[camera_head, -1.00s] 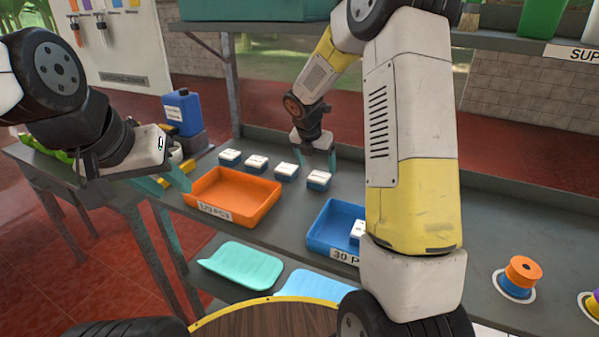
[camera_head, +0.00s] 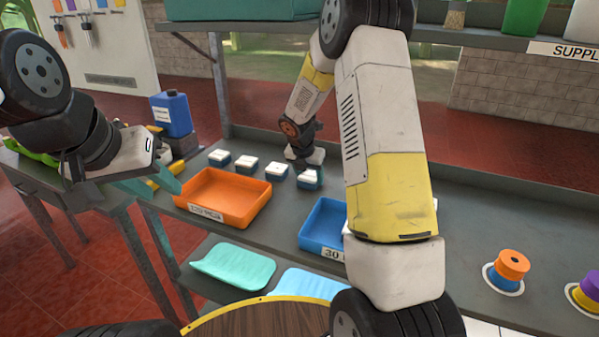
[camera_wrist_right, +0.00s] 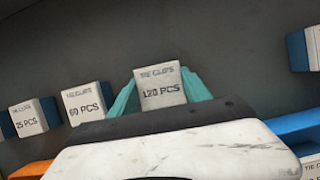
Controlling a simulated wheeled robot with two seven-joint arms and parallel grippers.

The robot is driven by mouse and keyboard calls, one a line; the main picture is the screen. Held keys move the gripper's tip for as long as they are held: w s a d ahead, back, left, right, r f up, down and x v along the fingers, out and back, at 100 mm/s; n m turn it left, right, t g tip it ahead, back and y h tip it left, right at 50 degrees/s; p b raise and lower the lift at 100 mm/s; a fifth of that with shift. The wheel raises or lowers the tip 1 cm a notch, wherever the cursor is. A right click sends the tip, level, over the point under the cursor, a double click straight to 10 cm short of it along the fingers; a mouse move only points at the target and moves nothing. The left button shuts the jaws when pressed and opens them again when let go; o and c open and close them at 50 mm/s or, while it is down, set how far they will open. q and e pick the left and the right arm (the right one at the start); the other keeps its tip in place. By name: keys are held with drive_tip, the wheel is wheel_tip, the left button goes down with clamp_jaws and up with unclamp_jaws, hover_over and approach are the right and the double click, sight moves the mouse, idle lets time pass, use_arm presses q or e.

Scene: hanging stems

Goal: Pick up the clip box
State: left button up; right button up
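Small blue clip boxes with white labelled tops stand in a row on the grey table. My right gripper (camera_head: 308,168) is down at the rightmost visible one (camera_head: 309,180), pointing downward. In the right wrist view this clip box reads "120 PCS" (camera_wrist_right: 160,88). The teal fingers of my right gripper (camera_wrist_right: 160,92) stand on either side of it. The fingertips are hidden, and I cannot see whether the fingers press on it. My left gripper (camera_head: 155,183) is left of the orange tray, away from the boxes; its finger opening is not clear.
An orange tray (camera_head: 222,222) stands in front of the row. A blue tray (camera_head: 325,238), partly hidden by my right arm, is right of it. Other boxes read "60 PCS" (camera_wrist_right: 84,103) and "25 PCS" (camera_wrist_right: 28,119). A blue jug (camera_head: 172,114) stands behind at left.

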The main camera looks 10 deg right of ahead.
drive_tip(key=c, duration=0.4)
drive_tip(key=shift+r, duration=0.1)
